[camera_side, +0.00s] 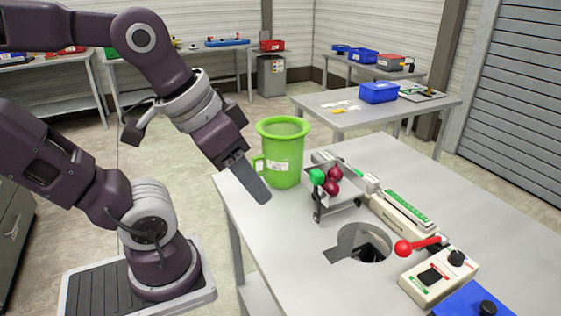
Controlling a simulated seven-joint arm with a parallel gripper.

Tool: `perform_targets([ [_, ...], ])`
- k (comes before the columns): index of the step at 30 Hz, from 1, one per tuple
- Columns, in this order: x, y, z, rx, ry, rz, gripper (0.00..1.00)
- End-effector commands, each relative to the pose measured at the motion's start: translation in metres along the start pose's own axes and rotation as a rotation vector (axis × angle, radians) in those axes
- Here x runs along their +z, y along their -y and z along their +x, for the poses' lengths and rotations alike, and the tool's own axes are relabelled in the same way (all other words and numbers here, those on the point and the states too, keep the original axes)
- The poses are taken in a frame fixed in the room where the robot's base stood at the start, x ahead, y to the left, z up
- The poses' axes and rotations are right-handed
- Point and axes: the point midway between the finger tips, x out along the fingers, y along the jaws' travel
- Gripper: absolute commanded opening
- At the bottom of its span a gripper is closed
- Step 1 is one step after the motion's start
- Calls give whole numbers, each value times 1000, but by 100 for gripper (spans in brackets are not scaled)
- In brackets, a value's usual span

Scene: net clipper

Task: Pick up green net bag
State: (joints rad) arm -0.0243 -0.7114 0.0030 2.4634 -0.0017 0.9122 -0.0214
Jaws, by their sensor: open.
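A light green, jug-like container (283,158) with a wide flared rim, a side handle and a white label stands upright near the back left edge of the metal table (285,235). It is the largest green thing here; I cannot tell whether it is the net bag. Dark red, onion-like round things (332,187) sit right of it on a small metal stand, beside a green ball (317,177). My gripper (264,198) points down and right, in front and left of the green container in the picture. Its jaws show edge-on, open, with nothing visible between them.
A round hole (370,245) lies in the tabletop. A red-knobbed lever (404,248), a long machine with a green strip (405,212), a control box (440,275) and a blue box (475,302) fill the right side. The table's front left is clear.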

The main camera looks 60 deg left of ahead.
Motion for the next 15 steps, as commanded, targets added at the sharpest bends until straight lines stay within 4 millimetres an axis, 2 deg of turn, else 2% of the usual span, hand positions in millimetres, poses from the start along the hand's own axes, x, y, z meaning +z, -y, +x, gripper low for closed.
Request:
perform_targets([
  [2, -35, 15, 1, -33, 49, -145, 43],
  [5, -98, 63, 13, -103, 137, -455, 43],
  [6, -120, 90, 22, -134, 171, -589, 43],
  [8, -146, 136, 41, -182, 219, -788, 43],
  [9, -157, 169, 54, -214, 248, -914, 43],
  [12, -163, 248, 87, -288, 308, -1186, 43],
  [15, -154, 305, 112, -340, 347, -1373, 43],
])
